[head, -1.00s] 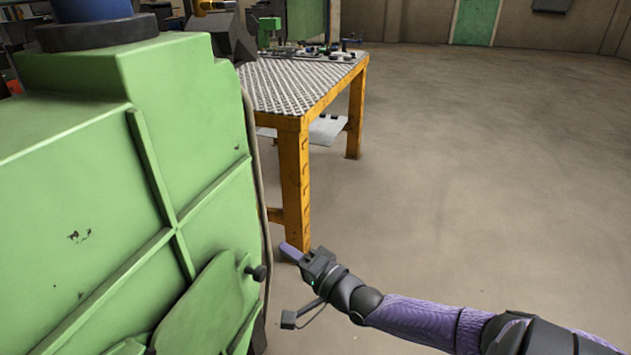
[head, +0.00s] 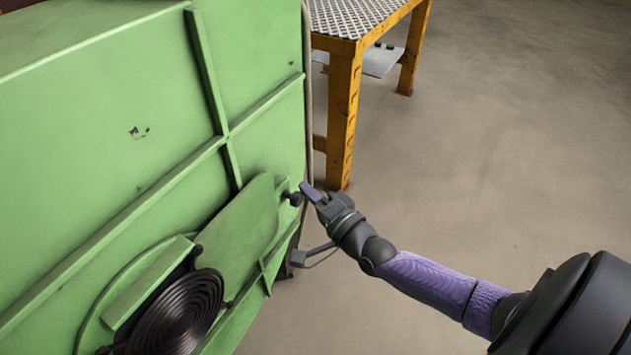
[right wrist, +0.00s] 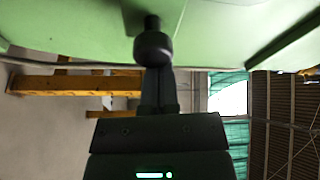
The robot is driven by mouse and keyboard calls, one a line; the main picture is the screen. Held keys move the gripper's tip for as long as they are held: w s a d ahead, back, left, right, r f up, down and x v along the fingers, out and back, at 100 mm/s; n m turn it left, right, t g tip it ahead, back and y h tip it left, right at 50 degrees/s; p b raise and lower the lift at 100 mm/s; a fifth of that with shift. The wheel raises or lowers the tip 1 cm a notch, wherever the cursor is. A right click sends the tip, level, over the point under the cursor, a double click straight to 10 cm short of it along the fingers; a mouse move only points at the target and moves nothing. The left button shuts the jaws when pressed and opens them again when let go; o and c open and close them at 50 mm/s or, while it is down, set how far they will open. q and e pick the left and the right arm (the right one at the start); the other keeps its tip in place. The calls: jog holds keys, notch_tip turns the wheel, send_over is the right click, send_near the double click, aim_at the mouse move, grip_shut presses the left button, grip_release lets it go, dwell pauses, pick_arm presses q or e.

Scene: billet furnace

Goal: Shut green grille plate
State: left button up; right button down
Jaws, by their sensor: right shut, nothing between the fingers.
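The green grille plate (head: 237,228) lies against the side of the green furnace housing, up and to the right of a round black ringed grille (head: 183,312), which is largely uncovered. A black knob (head: 293,198) sticks out at the plate's right end. My right gripper (head: 305,189) is shut and empty, its purple fingertips right beside the knob. In the right wrist view, the knob (right wrist: 153,48) stands just in front of the shut fingers (right wrist: 158,92); I cannot tell whether they touch. My left gripper is out of view.
The green housing (head: 90,120) with its raised ribs fills the left. A yellow-legged table (head: 345,115) with a patterned metal top stands behind my right gripper. Open concrete floor (head: 510,150) lies to the right.

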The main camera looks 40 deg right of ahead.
aim_at(240, 240)
jog(key=s+a+p, duration=0.1)
jog(key=s+a, duration=0.1)
jog(key=a, duration=0.2)
jog(key=s+a+p, duration=0.1)
jog(key=a+p, duration=0.1)
jog(key=a, duration=0.3)
jog(key=s+a+p, duration=0.1)
jog(key=s+a, duration=0.1)
jog(key=a, duration=0.2)
jog(key=shift+s+a+r+p, duration=0.15)
jog(key=shift+s+a+p, duration=0.15)
jog(key=shift+p, duration=0.05)
jog(key=shift+s+a, duration=0.2)
jog(key=shift+a, duration=0.35)
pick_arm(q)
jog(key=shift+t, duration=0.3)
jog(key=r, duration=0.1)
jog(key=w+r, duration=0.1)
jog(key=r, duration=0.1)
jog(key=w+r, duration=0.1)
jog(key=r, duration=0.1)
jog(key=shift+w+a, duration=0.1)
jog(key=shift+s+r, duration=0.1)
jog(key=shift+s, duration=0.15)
